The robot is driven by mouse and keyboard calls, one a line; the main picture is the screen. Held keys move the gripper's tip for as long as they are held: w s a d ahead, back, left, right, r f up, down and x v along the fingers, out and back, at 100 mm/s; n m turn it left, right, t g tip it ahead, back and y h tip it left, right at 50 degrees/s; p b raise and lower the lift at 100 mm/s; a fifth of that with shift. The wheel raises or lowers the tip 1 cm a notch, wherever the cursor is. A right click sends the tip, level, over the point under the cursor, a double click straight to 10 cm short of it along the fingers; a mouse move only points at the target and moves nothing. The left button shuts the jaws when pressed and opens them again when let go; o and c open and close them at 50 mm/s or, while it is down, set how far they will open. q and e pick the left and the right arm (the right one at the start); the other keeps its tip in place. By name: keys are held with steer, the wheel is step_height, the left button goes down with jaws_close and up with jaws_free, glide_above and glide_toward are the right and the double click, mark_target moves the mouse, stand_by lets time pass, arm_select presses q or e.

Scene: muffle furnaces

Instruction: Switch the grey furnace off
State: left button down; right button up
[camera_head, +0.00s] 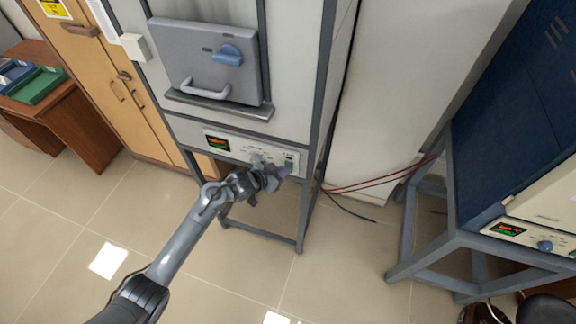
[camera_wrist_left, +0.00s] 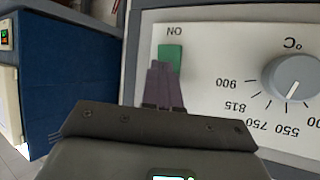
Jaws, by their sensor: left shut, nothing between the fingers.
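The grey furnace (camera_head: 210,60) stands in the upper middle of the head view, with its door closed. Its control panel (camera_head: 235,148) has a lit display, a dial and a green switch (camera_head: 290,158). In the left wrist view the green switch (camera_wrist_left: 170,54) shows under upside-down "ON" lettering, and the grey dial (camera_wrist_left: 291,82) is to its right. My left gripper (camera_head: 282,172) is shut and empty at the panel. Its fingertips (camera_wrist_left: 160,66) overlap the lower part of the switch in the wrist view; I cannot tell whether they touch it. My right gripper is not in view.
A blue furnace (camera_head: 515,110) on a grey stand is at the right, with its own display and knob. Red and black cables (camera_head: 375,182) run between the stands. Wooden cabinets (camera_head: 100,75) and a desk with a green tray (camera_head: 38,85) are at the left. The floor in front is clear.

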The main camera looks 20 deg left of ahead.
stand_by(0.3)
arm_select(q)
steer(key=shift+s+f+p, duration=0.1)
steer(key=shift+s+p, duration=0.6)
steer(key=shift+s, duration=0.05)
steer(key=s+p, duration=0.2)
steer(key=s, duration=0.1)
steer(key=s+p, duration=0.1)
steer(key=s, duration=0.1)
steer(key=shift+f, duration=0.3)
stand_by(0.3)
